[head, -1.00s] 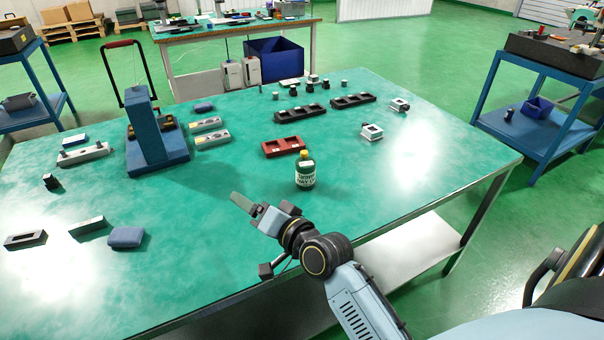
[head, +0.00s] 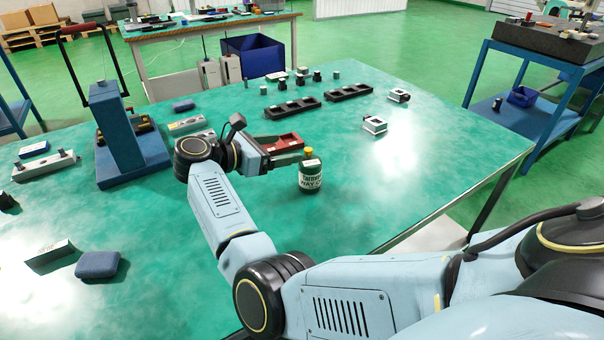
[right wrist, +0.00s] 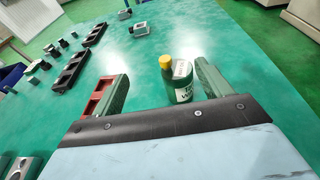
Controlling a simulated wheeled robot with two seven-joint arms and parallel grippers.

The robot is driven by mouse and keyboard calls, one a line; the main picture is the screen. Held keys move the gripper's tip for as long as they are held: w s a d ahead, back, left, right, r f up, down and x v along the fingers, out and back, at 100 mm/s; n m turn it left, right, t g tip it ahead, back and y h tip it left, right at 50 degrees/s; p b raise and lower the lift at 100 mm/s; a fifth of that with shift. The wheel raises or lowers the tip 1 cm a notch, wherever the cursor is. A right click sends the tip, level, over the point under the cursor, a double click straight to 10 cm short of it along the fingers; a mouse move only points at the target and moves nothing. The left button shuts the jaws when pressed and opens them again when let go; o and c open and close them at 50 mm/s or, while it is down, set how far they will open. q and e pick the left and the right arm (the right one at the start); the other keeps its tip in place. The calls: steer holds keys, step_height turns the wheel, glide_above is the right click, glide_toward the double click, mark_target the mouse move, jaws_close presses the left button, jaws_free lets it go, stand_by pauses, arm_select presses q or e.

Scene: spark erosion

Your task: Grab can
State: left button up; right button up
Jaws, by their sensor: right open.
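The can is a dark green bottle-like container (head: 311,174) with a yellow cap and a white label. It stands upright on the green table in the head view. My right gripper (head: 286,158) is open just left of the can, with its fingers pointing toward it. In the right wrist view, the can (right wrist: 179,82) shows between the two green fingers of the right gripper (right wrist: 160,80), closer to the right-hand finger. Whether that finger touches it I cannot tell. My left gripper is not in view.
A red tray (head: 284,142) lies behind the right gripper, close to the can. Black trays (head: 293,107) and small metal parts stand farther back. A blue stand (head: 125,135) is at left. A blue block (head: 97,265) lies at front left. The table right of the can is clear.

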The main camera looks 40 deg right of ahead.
mark_target(317, 162)
steer(key=s+d+f, duration=0.1)
steer(key=d+f, duration=0.1)
steer(key=d, duration=0.1)
steer(key=s+d+f+m+g+y, duration=0.1)
steer(key=d+f, duration=0.1)
steer(key=d, duration=0.1)
steer(key=s+d+f+g+y, duration=0.1)
steer(key=d+f, duration=0.1)
steer(key=d, duration=0.1)
steer(key=shift+s+f+m, duration=0.1)
steer(key=shift+f+m, duration=0.15)
steer(key=shift+m, duration=0.15)
steer(key=c, duration=1.2)
